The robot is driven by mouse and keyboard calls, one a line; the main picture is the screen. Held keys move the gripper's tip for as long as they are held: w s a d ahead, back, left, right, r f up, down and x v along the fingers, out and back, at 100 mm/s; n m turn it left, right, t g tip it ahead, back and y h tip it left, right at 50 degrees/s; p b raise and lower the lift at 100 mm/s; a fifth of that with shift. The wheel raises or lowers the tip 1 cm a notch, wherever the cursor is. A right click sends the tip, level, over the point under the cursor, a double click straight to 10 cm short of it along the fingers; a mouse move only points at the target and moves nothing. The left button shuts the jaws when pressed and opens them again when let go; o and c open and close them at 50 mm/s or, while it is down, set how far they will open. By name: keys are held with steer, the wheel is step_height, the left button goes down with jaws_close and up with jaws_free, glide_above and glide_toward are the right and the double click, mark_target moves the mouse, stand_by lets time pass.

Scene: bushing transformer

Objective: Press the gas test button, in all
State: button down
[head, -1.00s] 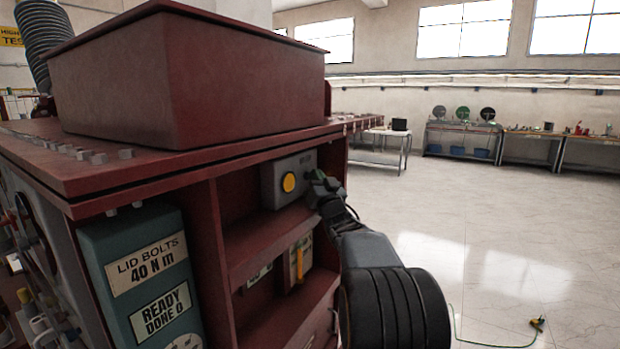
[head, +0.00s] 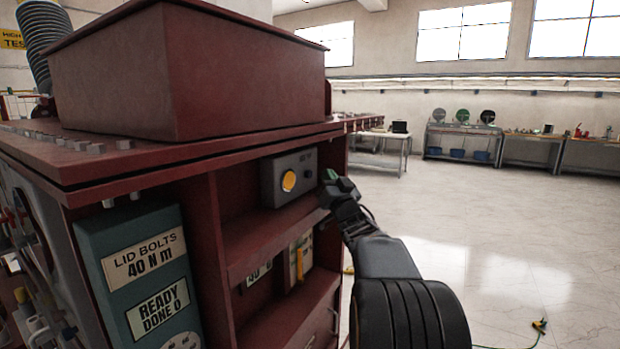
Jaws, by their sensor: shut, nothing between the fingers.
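A grey box with a round yellow button (head: 289,181) sits on the upper shelf of the dark red transformer cabinet; I take this button for the gas test button. The grey box (head: 272,184) also has a small dark knob and small lettering too blurred to read. My gripper (head: 330,180) is shut and empty. In the picture it is to the right of the box, at the cabinet's right edge, apart from the button. The button face is fully visible.
A teal panel (head: 140,270) reading "LID BOLTS 40 N m" and "READY DONE 0" is at left. A lower shelf holds a device with a yellow handle (head: 300,262). The red tank lid (head: 190,75) overhangs above. Open floor (head: 500,230) lies to the right.

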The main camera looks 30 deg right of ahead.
steer(key=shift+s+d+b, duration=0.15)
steer(key=shift+s+d, duration=0.25)
steer(key=shift+s, duration=0.3)
steer(key=shift+s+d+b, duration=0.15)
steer(key=shift+s+d, duration=0.2)
steer(key=shift+s, duration=0.35)
steer(key=s+d+f+m+g+h, duration=0.15)
steer(key=d+f+g+h, duration=0.3)
steer(key=f+g, duration=0.6)
steer(key=s+a+f+g+y, duration=0.2)
steer(key=s+a+f+g, duration=0.15)
steer(key=a+f, duration=0.45)
steer(key=s+a+f+n+g+y, duration=0.2)
steer(key=s+a+f+n+y, duration=0.1)
steer(key=s+a, duration=0.6)
steer(key=s+a+f+n+g+y, duration=0.3)
steer(key=s+a+f, duration=0.3)
steer(key=a, duration=0.8)
steer(key=s, duration=0.3)
steer(key=shift+a+f+g, duration=0.3)
steer(key=shift+a, duration=0.1)
